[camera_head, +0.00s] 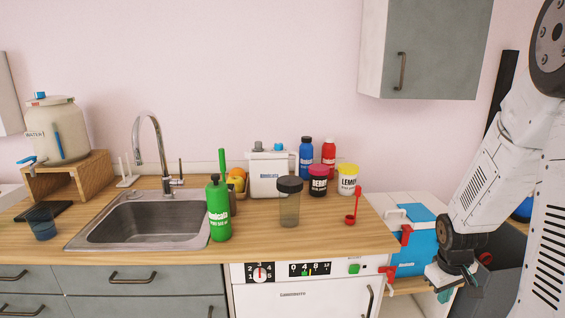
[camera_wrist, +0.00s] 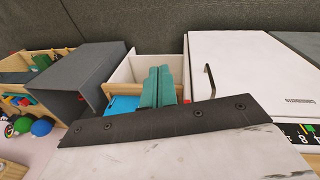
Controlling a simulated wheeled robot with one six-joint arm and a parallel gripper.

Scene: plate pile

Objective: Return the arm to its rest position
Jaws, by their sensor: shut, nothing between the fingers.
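My gripper (camera_head: 446,292) hangs at the lower right in the head view, in front of the blue cooler and right of the counter. My white arm (camera_head: 490,175) comes down from the upper right, bent at the elbow. In the wrist view the two green fingers (camera_wrist: 158,86) lie side by side, shut, with nothing between them. Behind the fingers the wrist view shows a white open box and part of something blue. I see no plate in either view.
The wooden counter (camera_head: 335,238) holds a sink (camera_head: 150,220), a green bottle (camera_head: 218,208) and several containers. A blue cooler (camera_head: 420,240) stands right of the counter, close to my gripper. A wall cabinet (camera_head: 425,50) hangs above. A white appliance (camera_wrist: 245,75) stands beside the fingers.

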